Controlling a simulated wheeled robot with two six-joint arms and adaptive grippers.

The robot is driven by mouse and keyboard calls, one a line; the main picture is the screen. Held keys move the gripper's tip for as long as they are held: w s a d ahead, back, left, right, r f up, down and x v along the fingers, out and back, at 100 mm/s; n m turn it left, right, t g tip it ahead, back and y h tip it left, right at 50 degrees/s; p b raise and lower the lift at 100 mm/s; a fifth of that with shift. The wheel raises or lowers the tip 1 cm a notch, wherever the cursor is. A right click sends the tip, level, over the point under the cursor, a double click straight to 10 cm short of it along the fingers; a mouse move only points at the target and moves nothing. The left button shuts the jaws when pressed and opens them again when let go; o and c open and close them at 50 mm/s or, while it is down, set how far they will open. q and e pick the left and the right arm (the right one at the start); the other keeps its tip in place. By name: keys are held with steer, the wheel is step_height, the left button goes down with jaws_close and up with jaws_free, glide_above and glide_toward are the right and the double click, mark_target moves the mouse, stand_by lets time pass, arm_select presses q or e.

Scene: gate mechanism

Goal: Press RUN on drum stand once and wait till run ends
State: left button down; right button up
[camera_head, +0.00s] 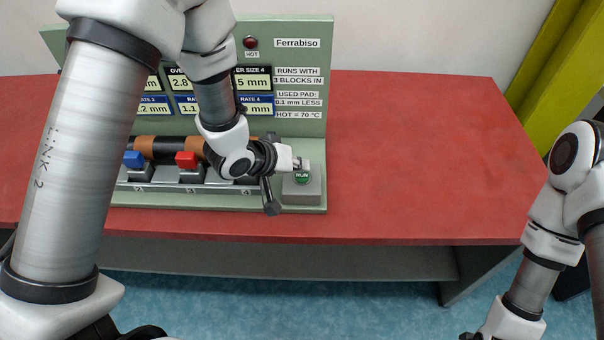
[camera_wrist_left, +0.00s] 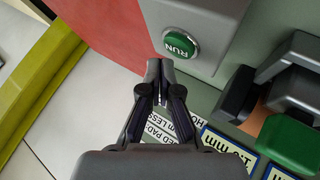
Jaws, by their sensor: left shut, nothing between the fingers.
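The green drum stand (camera_head: 313,120) stands on the red table, its upright panel labelled Ferrabiso. Its green round RUN button (camera_head: 302,178) sits on a grey box at the stand's right front; it also shows in the left wrist view (camera_wrist_left: 180,43). My left gripper (camera_head: 299,165) is shut and empty, its fingertips close to the button. In the left wrist view the closed fingertips (camera_wrist_left: 160,68) appear beside the button, not over its face; contact cannot be told. My right arm is at the right edge, its fingers out of view.
A dark red HOT lamp (camera_head: 250,42) is on the panel. A blue block (camera_head: 133,159) and a red block (camera_head: 186,160) sit below the brown-and-black drum (camera_head: 144,147). A green block (camera_wrist_left: 290,145) shows in the left wrist view. The red table (camera_head: 410,150) is clear at right.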

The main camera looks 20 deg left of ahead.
mark_target(300, 176)
stand_by(0.5)
arm_select(q)
steer(key=shift+f, duration=0.45)
steer(key=shift+f, duration=0.4)
stand_by(0.4)
stand_by(0.3)
steer(key=shift+r+p, duration=0.7)
steer(key=shift+r, duration=0.15)
step_height(300, 176, up, 5)
steer(key=p, duration=0.5)
steer(key=shift+r, duration=0.1)
